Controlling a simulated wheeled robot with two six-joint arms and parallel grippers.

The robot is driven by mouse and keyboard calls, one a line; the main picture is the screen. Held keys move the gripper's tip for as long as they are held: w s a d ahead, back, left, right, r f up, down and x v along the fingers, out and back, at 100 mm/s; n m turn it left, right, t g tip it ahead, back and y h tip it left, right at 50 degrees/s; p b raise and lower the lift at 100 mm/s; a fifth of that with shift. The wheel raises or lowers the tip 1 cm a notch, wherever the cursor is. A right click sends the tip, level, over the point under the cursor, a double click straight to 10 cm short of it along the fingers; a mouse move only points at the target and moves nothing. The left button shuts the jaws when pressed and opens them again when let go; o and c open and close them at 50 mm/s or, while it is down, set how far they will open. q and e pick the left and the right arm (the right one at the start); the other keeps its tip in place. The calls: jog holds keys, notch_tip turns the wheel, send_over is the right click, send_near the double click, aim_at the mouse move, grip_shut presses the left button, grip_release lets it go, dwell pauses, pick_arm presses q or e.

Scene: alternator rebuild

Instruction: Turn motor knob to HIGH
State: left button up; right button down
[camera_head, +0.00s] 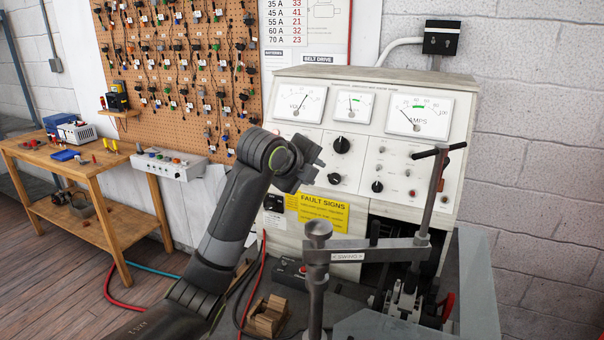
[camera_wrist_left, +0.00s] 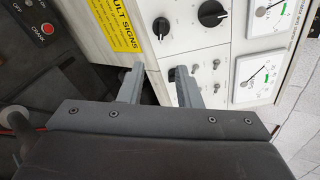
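The test bench panel (camera_head: 365,168) carries a large black knob (camera_head: 342,145), with a smaller black knob (camera_head: 335,178) below it and another black knob (camera_head: 377,186) to the lower right. Their labels are too small to read, so I cannot tell which is the motor knob. The large knob (camera_wrist_left: 211,13) and small knob (camera_wrist_left: 159,25) also show in the left wrist view. My left gripper (camera_head: 312,166) is in front of the panel, left of the knobs. In the left wrist view its fingers (camera_wrist_left: 156,74) are apart with nothing held between them. My right gripper is out of view.
Volt and amp meters (camera_head: 418,115) sit above the knobs. A yellow fault sign (camera_head: 322,212) is below them. A metal clamp arm (camera_head: 365,250) with a T-handle (camera_head: 438,152) stands before the panel's right. A red-button box (camera_head: 290,270) and wooden block (camera_head: 267,317) lie lower down.

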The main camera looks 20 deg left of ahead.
pick_arm(q)
jog(key=v, duration=0.5)
jog(key=shift+b, duration=0.4)
